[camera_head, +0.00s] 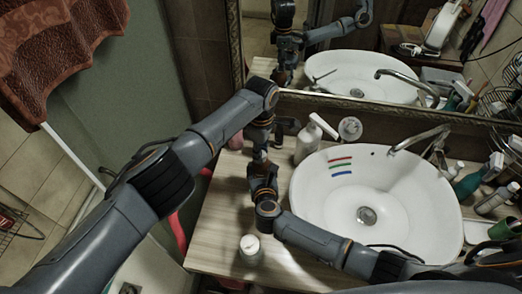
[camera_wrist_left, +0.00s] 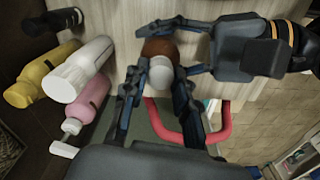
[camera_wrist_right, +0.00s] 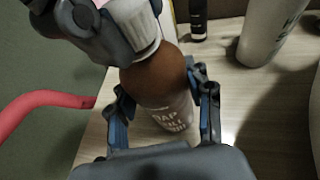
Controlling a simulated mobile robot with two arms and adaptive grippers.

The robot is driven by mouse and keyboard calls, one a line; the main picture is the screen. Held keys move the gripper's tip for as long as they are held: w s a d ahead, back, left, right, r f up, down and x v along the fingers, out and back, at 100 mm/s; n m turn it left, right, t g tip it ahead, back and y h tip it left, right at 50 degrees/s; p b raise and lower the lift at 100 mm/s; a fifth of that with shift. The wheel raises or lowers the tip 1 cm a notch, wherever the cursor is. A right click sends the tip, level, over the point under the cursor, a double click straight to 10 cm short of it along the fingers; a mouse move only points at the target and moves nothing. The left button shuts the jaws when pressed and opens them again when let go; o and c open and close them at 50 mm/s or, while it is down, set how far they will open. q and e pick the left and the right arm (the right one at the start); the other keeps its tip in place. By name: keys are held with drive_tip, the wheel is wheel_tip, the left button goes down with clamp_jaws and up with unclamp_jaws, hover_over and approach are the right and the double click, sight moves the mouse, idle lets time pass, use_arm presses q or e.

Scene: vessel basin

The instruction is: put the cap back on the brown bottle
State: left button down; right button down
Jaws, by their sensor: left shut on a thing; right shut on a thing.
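The brown bottle (camera_wrist_right: 152,80) stands upright, with white lettering on its lower part, and shows from above in the left wrist view (camera_wrist_left: 160,47). My right gripper (camera_wrist_right: 160,88) is shut around its body from the side. The white ridged cap (camera_wrist_right: 132,22) is between the fingers of my left gripper (camera_wrist_left: 160,77), which is shut on it. The cap sits right over the bottle's top; I cannot tell whether it touches the neck. In the head view my left gripper (camera_head: 259,158) is above my right gripper (camera_head: 263,185), and they hide the bottle.
The white basin (camera_head: 440,225) is to the right on the wooden counter (camera_head: 215,235). A soap dispenser (camera_head: 307,142) stands behind, and a white-capped bottle (camera_head: 250,252) stands in front. Yellow (camera_wrist_left: 40,80), white (camera_wrist_left: 75,75) and pink (camera_wrist_left: 88,103) bottles are close by. A red bar (camera_wrist_right: 40,105) is at the left.

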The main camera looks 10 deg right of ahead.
use_arm(q)
drive_tip(key=m, duration=0.3)
drive_tip(key=shift+m, duration=0.4)
drive_tip(key=c, duration=1)
unclamp_jaws()
drive_tip(key=shift+c, duration=0.2)
drive_tip(key=shift+r, duration=0.1)
drive_tip(key=shift+r, duration=2.15)
drive_tip(key=shift+c, duration=0.2)
